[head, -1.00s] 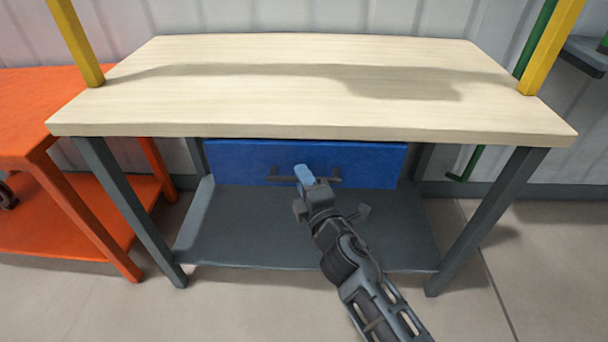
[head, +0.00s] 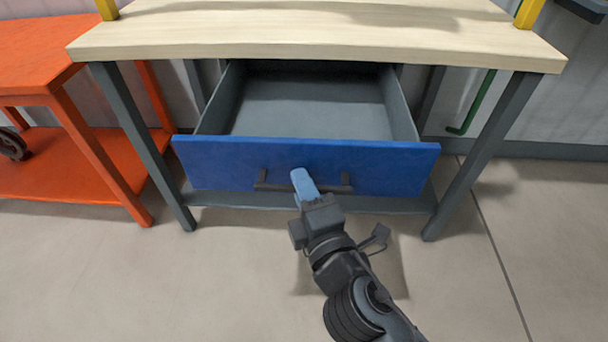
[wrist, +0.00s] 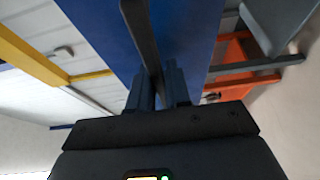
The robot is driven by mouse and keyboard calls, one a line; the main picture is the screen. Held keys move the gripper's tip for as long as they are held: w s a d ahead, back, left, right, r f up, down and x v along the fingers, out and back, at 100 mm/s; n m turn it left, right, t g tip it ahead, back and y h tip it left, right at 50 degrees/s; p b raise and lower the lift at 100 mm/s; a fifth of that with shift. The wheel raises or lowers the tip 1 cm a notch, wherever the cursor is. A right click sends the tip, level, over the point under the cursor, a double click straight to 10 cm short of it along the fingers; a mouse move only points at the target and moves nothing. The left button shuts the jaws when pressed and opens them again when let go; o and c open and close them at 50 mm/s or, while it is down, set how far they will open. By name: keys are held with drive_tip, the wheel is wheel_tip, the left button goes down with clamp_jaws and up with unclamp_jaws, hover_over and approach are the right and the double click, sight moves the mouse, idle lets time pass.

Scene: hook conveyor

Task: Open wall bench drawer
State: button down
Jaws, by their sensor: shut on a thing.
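The wall bench drawer has a blue front (head: 390,168) and a grey inside (head: 310,105). It is pulled well out from under the wooden bench top (head: 320,40), and the visible part of its inside is empty. A dark bar handle (head: 335,188) runs across the front. My gripper (head: 304,182) is shut on the middle of this handle. In the wrist view the dark handle (wrist: 142,35) passes between the two fingers of my gripper (wrist: 160,85), close to the blue drawer front (wrist: 190,30).
An orange cart (head: 90,150) stands to the left of the bench. Dark grey bench legs (head: 478,160) stand either side of the drawer. A grey lower shelf (head: 390,203) lies beneath it. The floor (head: 200,280) in front is clear around my arm.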

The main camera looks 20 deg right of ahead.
drive_tip(key=shift+s+a+f, duration=0.1)
drive_tip(key=shift+s+a, duration=0.15)
drive_tip(key=shift+s, duration=0.45)
drive_tip(key=c, duration=1.2)
unclamp_jaws()
drive_tip(key=shift+o, duration=0.2)
drive_tip(key=s+b, duration=0.2)
drive_tip(key=s, duration=0.5)
drive_tip(key=shift+s+a, duration=0.3)
drive_tip(key=shift+s, duration=0.05)
